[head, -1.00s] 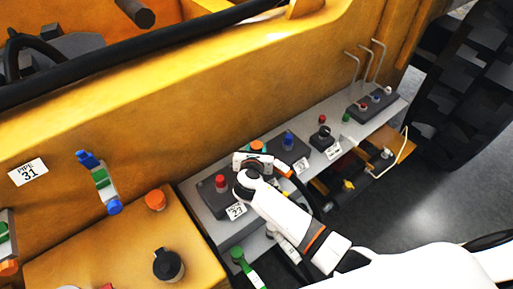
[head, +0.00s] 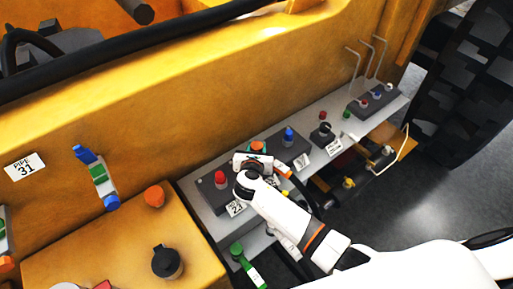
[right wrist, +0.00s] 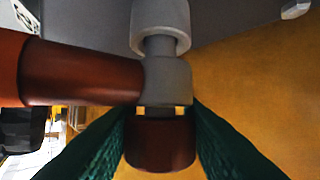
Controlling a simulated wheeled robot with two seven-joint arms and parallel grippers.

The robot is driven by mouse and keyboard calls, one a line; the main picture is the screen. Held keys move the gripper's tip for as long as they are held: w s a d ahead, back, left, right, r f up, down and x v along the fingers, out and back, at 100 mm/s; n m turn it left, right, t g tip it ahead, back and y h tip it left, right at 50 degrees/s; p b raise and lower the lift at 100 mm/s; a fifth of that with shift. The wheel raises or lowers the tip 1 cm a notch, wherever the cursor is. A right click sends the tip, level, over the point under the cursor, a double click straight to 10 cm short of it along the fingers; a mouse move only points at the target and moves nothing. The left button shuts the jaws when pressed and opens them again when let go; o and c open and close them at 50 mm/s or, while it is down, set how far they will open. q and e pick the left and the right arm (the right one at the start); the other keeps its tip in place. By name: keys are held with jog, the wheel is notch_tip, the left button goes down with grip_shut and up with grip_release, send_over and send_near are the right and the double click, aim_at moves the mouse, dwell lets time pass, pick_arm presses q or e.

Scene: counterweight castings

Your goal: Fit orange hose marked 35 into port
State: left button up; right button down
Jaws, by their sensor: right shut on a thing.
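My right gripper (head: 258,162) is over the grey bench in the head view, beside an orange round part (head: 257,147) that shows just behind it. In the right wrist view its dark green fingers (right wrist: 160,135) are shut on a dark red-brown stub under a grey fitting (right wrist: 168,80). A red-brown and orange hose piece (right wrist: 80,72) runs left from that fitting. A wider grey collar (right wrist: 160,28) stands beyond, in line with the fitting. Whether they are joined I cannot tell. No mark 35 is readable. My left gripper is not in view.
Dark blocks with a red knob (head: 220,178), a blue knob (head: 289,135) and a black fitting (head: 324,130) line the bench. A green-handled part (head: 238,252) is in front. A yellow wall (head: 200,110) rises behind.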

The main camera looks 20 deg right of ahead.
jog(key=shift+f+b, duration=0.3)
jog(key=shift+f, duration=0.2)
jog(key=c, duration=0.9)
grip_release()
jog(key=shift+f, duration=0.1)
jog(key=b+v, duration=0.2)
jog(key=v, duration=1)
